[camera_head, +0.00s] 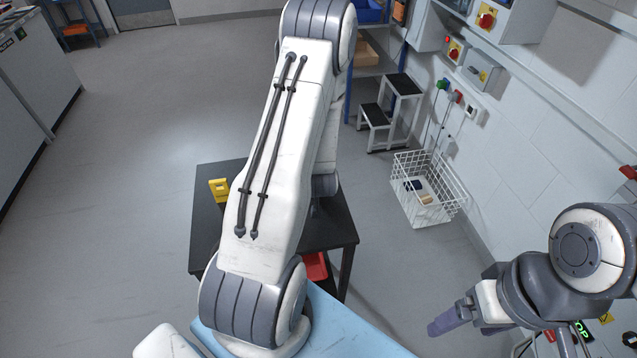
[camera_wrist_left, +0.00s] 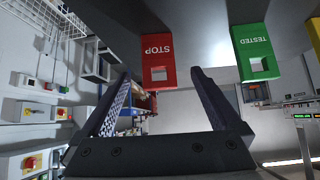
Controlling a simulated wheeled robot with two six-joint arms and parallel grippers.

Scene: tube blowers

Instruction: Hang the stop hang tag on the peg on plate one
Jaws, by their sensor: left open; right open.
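The red stop hang tag (camera_wrist_left: 157,52), with white STOP lettering upside down and a square hole, shows in the left wrist view. My left gripper (camera_wrist_left: 160,76) is open, its fingers to either side of the tag in the picture; I cannot tell how far beyond the fingertips the tag is. In the head view my left arm hides the left gripper and the red tag. My right gripper (camera_head: 455,318) is open and empty at the lower right, near the wall equipment. I cannot make out plate one or its peg.
A green TESTED tag (camera_wrist_left: 254,52) is beside the stop tag. A yellow tag (camera_head: 219,190) lies on the dark table (camera_head: 207,228). A white wire basket (camera_head: 427,205) and a step stool (camera_head: 390,112) stand by the right wall. Floor at left is clear.

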